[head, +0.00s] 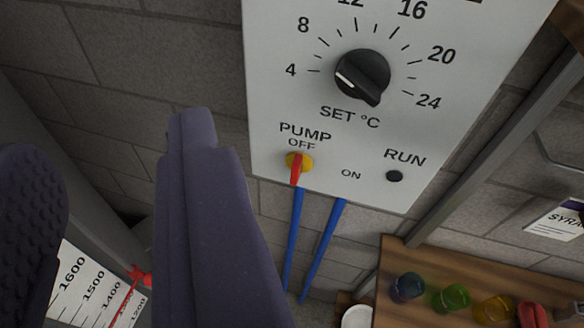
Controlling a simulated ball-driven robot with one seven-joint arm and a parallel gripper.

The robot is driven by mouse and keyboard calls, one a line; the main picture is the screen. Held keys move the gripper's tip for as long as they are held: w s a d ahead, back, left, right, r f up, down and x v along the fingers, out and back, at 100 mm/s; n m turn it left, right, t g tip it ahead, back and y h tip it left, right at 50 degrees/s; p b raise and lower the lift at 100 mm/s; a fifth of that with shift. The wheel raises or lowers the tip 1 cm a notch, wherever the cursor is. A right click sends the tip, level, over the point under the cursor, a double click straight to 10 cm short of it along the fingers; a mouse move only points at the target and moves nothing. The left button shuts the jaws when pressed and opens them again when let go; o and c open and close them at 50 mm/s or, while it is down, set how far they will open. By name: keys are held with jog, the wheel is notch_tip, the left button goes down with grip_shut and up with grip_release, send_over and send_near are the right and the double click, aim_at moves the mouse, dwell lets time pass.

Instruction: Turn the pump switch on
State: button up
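The pump switch (299,161) is a small yellow disc with a red lever, low on the left of a pale control panel (270,80). It sits just under the words PUMP and OFF; the word ON stands to its right. The red lever points down in the picture. The round RUN lamp (394,176) is dark. My gripper (108,140) is open, with two dark purple fingers apart and nothing visible between them. It is left of the switch; the right finger appears close to the panel's left edge in the picture. I see no contact with the switch.
A black SET °C dial (362,76) sits above the switch. Two blue pipes (325,245) run down below the panel. A wooden shelf (395,265) at lower right holds several coloured objects. A numbered scale (85,290) with a red marker is at lower left. Block wall lies behind.

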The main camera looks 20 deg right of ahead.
aim_at(294, 176)
jog(key=w+f+m+t+h+p, duration=0.1)
jog(key=w+f+m+t+p, duration=0.3)
jog(key=w+f, duration=1.05)
jog(key=s+d+f+m+g+h+p, duration=0.35)
jog(key=d+f+h, duration=0.5)
jog(key=f, duration=0.45)
jog(key=shift+n+g+h, duration=0.35)
jog(key=shift+g, duration=0.1)
jog(key=x, duration=0.3)
jog(key=b+x, duration=0.1)
jog(key=x, duration=0.2)
jog(key=shift+w+r, duration=0.15)
jog(key=shift+w, duration=0.25)
jog(key=shift+w+d, duration=0.25)
jog(key=shift+w, duration=0.2)
grip_shut()
